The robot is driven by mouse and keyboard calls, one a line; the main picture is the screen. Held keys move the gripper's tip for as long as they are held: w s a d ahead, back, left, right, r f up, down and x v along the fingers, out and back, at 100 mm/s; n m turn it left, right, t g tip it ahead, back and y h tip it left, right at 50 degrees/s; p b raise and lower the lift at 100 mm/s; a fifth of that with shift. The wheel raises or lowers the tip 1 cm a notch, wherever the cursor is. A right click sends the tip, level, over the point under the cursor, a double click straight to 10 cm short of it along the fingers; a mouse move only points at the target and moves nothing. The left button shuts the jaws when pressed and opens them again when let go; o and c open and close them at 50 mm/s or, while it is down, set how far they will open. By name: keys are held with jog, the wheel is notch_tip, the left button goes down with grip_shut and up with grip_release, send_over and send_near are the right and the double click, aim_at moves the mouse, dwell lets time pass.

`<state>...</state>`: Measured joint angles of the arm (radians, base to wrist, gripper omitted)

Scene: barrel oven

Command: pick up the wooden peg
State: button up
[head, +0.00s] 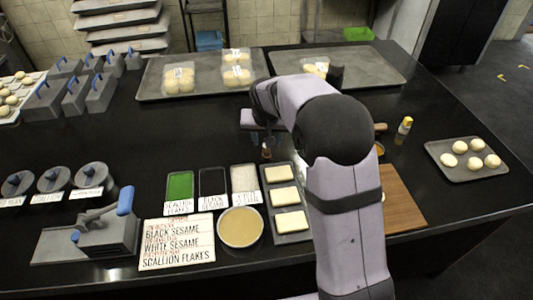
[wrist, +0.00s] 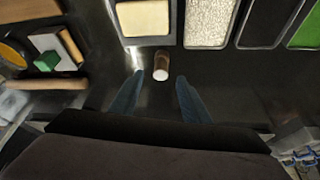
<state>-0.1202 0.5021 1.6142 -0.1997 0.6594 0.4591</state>
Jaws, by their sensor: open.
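A small brown wooden peg (wrist: 161,65) with a pale end shows in the wrist view, just past and between my fingertips. My gripper (wrist: 160,78) is open, with one blue-grey finger to each side of the peg's line and nothing held. In the head view my gripper (head: 258,130) is partly hidden by my arm, above and behind the peg. I cannot tell its exact height over the counter.
Close to the peg are a tray with pale slabs (head: 284,230) and shallow trays of white (head: 244,178), black and green (head: 180,186) toppings. A wooden board (head: 405,205) lies to the right, and a bun tray (head: 470,173) farther right.

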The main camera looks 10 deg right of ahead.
aim_at(266, 152)
jog(key=shift+p+x, duration=1.25)
jog(key=shift+x, duration=2.25)
jog(key=shift+c, duration=0.4)
jog(key=c, duration=1)
